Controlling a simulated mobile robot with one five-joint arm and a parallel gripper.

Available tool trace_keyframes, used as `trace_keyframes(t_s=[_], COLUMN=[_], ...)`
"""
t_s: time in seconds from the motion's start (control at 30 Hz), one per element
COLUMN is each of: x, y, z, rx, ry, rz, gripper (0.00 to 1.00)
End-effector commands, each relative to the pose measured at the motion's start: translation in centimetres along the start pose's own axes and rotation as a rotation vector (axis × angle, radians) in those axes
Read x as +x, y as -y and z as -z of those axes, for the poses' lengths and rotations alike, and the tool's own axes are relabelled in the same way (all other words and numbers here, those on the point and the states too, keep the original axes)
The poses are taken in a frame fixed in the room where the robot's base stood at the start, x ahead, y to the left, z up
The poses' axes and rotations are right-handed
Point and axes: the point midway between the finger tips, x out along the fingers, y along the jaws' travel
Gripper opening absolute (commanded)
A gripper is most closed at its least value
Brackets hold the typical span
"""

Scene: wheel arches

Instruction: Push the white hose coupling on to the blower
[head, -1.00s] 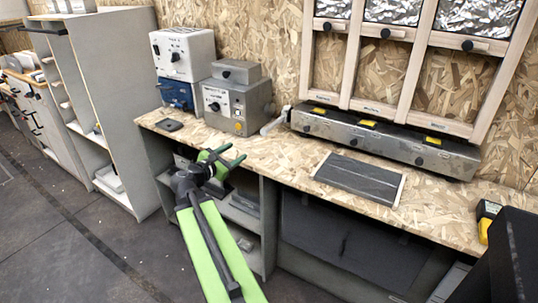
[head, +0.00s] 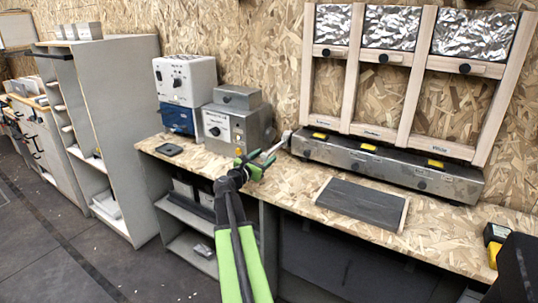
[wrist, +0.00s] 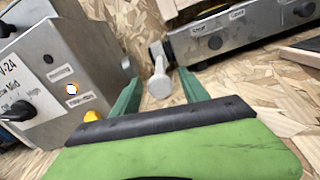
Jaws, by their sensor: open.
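The white hose coupling (head: 284,139) shows at the left end of a long metal unit on the bench. In the wrist view the white coupling (wrist: 158,80) has a rounded end and a short stem pointing toward me. My gripper (head: 258,157) is open over the bench, just in front of the coupling. In the wrist view its two green fingers lie left and right of the coupling's line, with gaps on both sides and nothing held. No legible label tells which unit is the blower; the long metal unit (head: 385,166) is the one nearest the coupling.
A grey control box (head: 232,130) stands close on the left of my gripper. A white and blue device (head: 184,85) is beyond it. A dark grey panel (head: 362,202) lies flat on the bench to the right. A yellow and black tool (head: 495,240) is at the right end.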

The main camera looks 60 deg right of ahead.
Motion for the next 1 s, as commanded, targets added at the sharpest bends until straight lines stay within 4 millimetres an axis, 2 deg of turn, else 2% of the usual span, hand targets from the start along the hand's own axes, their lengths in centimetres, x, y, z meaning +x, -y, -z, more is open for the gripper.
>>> trace_keyframes(t_s=[0.03, 0.2, 0.53, 0.9, 1.0], x=[1.1, 2.9, 3.2, 3.2, 3.2], y=[-0.1, -0.1, 0.1, 0.1, 0.1], z=[0.0, 0.0, 0.0, 0.0, 0.0], rx=[0.000, 0.000, 0.000, 0.001, 0.001], ry=[0.000, 0.000, 0.000, 0.000, 0.000], rz=[0.002, 0.000, 0.001, 0.002, 0.002], gripper=[0.52, 0.52, 0.51, 0.03, 0.00])
